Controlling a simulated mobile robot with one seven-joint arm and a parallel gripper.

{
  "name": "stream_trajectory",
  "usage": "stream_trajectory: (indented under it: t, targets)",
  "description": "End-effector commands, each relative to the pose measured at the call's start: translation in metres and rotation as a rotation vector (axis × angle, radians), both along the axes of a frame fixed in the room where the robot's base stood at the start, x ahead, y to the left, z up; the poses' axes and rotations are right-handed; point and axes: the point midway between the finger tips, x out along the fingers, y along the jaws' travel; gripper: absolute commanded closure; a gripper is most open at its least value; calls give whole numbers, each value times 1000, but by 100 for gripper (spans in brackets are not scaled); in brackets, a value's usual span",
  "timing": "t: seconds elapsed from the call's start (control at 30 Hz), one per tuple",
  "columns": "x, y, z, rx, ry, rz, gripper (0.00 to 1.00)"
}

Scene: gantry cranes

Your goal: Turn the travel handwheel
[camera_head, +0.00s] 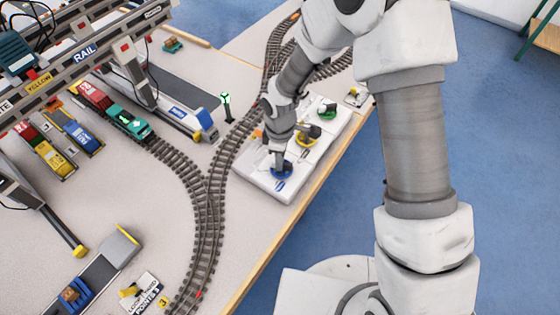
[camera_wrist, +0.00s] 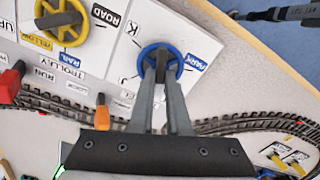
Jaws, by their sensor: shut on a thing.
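The panel (camera_head: 248,178) is a white slab on the table, bearing several coloured controls. A blue handwheel (camera_head: 287,174) sits at its near end. In the wrist view the blue handwheel (camera_wrist: 181,62) shows as a ring with spokes, between labels reading RAIL and PARK. My gripper (camera_head: 279,166) reaches down to this wheel. In the wrist view my gripper (camera_wrist: 161,64) has its narrow fingers close together at the wheel's middle, shut on it. The fingers hide part of the hub and the lower rim.
A yellow handwheel (camera_wrist: 62,38) and a green control (camera_head: 327,109) sit farther along the panel. An orange-tipped lever (camera_wrist: 102,112) and a red one (camera_wrist: 10,82) stand nearby. Curved track (camera_head: 208,208) runs left of the panel. Cranes, trains and a green signal (camera_head: 226,104) stand beyond.

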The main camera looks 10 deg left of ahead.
Motion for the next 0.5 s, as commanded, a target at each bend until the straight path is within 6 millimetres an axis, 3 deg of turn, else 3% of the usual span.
stream_trajectory:
  t: [0.5]
  targets:
    - [2, 0, -2, 2, -2, -485, 100]
